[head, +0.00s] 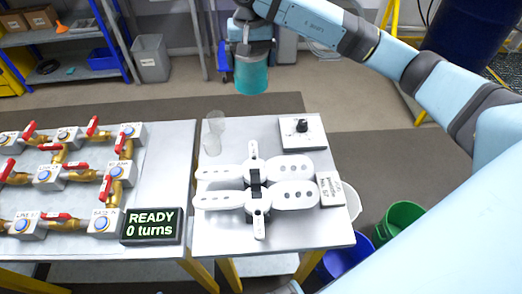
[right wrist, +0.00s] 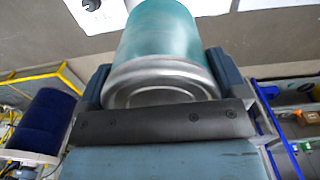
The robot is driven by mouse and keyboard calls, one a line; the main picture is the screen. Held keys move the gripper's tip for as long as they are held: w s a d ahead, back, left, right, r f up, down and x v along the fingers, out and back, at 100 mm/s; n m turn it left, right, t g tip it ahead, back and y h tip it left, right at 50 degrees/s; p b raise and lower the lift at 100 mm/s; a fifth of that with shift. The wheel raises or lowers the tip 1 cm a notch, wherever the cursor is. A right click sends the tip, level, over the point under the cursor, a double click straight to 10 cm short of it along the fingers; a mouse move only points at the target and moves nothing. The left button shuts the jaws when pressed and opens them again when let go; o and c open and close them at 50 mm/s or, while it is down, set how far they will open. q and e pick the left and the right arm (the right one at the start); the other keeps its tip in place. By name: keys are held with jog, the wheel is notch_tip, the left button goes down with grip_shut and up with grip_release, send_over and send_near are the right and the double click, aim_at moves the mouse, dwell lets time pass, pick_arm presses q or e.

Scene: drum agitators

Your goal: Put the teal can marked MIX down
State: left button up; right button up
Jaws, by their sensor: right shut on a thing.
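The teal can (head: 252,80) is held in my right gripper (head: 250,45) above the far edge of the small metal table (head: 225,235), clear of its top. In the right wrist view the can (right wrist: 160,45) lies between the two fingers of the right gripper (right wrist: 158,85), with its bare metal end towards the camera. The MIX marking is not visible in either view. My right arm comes in from the right of the head view. My left gripper is not in view.
A READY display (head: 152,226) and valves stand left. Buckets (head: 398,219) are at right.

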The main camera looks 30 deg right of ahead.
jog(key=shift+w+f, duration=0.1)
jog(key=shift+f, duration=0.35)
jog(key=shift+d+f+p, duration=0.15)
jog(key=shift+f+p, duration=1.55)
jog(key=shift+f, duration=7.45)
jog(key=shift+f, duration=0.15)
jog(key=o, duration=0.9)
jog(key=shift+c, duration=0.2)
